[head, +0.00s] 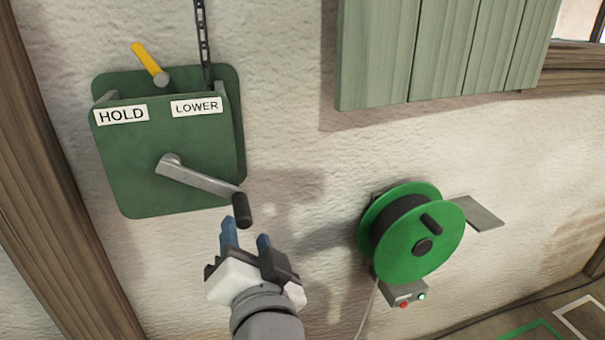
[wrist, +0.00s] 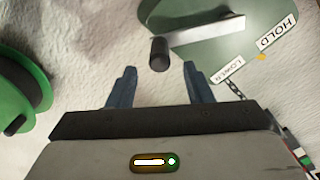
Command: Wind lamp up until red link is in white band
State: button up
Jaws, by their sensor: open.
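A green winch box (head: 150,165) is fixed to the wall at the upper left, with HOLD and LOWER labels. Its metal crank arm (head: 200,180) slopes down to the right and ends in a black handle (head: 242,210). A yellow lever (head: 148,60) on top leans left, towards the HOLD side. A dark chain (head: 203,40) runs up out of view. My gripper (head: 247,237) is open just below the handle. In the wrist view the handle (wrist: 159,54) lies ahead, between the lines of the two blue fingers and apart from both. The lamp, red link and white band are not visible.
Green shutter boards (head: 430,50) hang at the upper right. A wooden post (head: 50,170) is at the left.

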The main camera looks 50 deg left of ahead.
aim_at(242, 210)
jog(key=shift+w+a, duration=0.15)
jog(key=shift+a, duration=0.05)
jog(key=x, duration=0.7)
jog(key=shift+a+b, duration=0.1)
jog(key=shift+b, duration=0.25)
grip_shut()
